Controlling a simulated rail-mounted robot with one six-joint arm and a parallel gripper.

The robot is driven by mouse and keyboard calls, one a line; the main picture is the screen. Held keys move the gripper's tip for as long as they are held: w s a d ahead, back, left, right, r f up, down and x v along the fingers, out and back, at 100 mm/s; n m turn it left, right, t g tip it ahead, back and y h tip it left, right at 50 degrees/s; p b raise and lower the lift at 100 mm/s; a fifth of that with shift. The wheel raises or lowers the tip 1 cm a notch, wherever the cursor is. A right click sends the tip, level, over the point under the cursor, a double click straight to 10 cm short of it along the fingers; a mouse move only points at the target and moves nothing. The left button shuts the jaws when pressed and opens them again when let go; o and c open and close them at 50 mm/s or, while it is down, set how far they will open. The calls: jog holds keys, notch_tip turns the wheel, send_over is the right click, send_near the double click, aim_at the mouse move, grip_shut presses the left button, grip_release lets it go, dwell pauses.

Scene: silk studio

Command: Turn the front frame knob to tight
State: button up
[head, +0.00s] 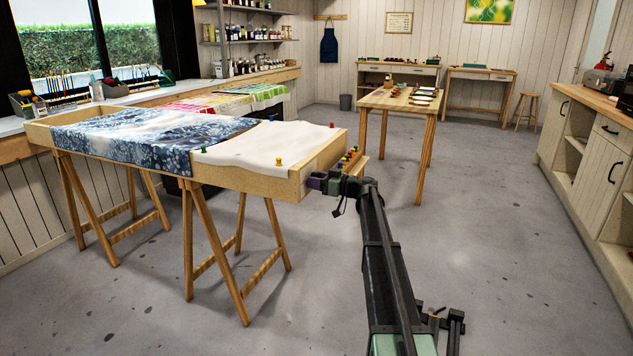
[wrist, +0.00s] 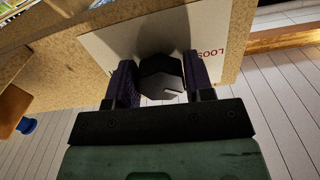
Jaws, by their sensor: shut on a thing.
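The wooden silk frame (head: 240,180) stands on trestles at the left in the head view, with patterned blue silk and a plain white cloth on it. My gripper (head: 318,181) is at its near right end. In the wrist view the dark front frame knob (wrist: 161,77) sits between the two fingers of my gripper (wrist: 160,85), and they are shut on it. Behind the knob is a white label plate (wrist: 110,45); part of the word "LOOSE" shows at its right. The rest of the label and the knob's pointer setting are hidden or unclear.
A ledge with several coloured pins (head: 349,158) is on the frame's end, close to my gripper. A wooden table (head: 405,100) stands behind. A cabinet (head: 590,150) lines the right wall. The floor between is clear.

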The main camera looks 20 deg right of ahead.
jog(key=m, duration=0.7)
jog(key=shift+s+a, duration=0.1)
jog(key=m, duration=0.7)
jog(key=shift+r, duration=0.15)
jog(key=m, duration=0.6)
jog(key=shift+r+m, duration=0.1)
jog(key=shift+m, duration=0.2)
jog(key=m, duration=0.3)
jog(key=shift+m+p, duration=0.3)
jog(key=shift+r+m, duration=0.1)
jog(key=shift+m, duration=1.7)
jog(key=o, duration=0.9)
jog(key=shift+o, duration=0.2)
